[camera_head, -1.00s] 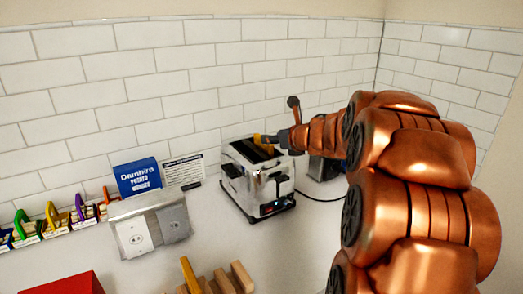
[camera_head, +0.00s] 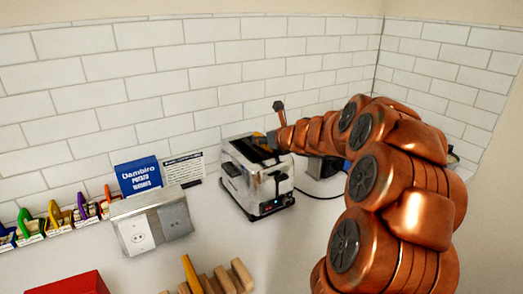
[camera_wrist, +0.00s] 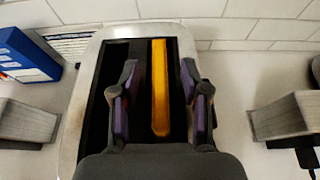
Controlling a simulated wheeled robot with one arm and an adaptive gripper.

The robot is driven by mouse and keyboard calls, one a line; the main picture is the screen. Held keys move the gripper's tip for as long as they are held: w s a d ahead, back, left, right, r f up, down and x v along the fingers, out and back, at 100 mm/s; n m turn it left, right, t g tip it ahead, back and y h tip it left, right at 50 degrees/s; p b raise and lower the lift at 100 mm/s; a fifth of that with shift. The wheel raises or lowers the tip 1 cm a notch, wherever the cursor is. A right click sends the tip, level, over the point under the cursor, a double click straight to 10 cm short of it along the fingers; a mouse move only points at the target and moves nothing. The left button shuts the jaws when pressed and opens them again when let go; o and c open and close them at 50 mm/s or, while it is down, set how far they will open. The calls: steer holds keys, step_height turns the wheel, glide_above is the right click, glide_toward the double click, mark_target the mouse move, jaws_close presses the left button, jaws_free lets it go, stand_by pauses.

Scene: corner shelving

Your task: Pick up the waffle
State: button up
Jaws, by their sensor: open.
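The waffle (camera_wrist: 160,88) is a thin yellow-orange slab standing on edge in a slot of the toaster. In the wrist view it shows between my two fingers, with a gap on each side. My gripper (camera_wrist: 160,98) is open and points down over the toaster's top, its fingers either side of the waffle. The toaster (camera_head: 256,180) is chrome with black slots and stands on the counter by the tiled wall; its rim also shows in the wrist view (camera_wrist: 82,98). In the head view my gripper hides most of the waffle.
A blue Dambiro box (camera_head: 138,177) and a small sign (camera_head: 183,170) stand left of the toaster. A metal outlet box (camera_head: 153,222) is in front of them. A wooden rack (camera_head: 222,279) and a red object (camera_head: 70,284) are nearer. A black cord runs right of the toaster.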

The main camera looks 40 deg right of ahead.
steer(key=shift+w+f, duration=0.25)
steer(key=shift+w, duration=0.15)
jaws_close()
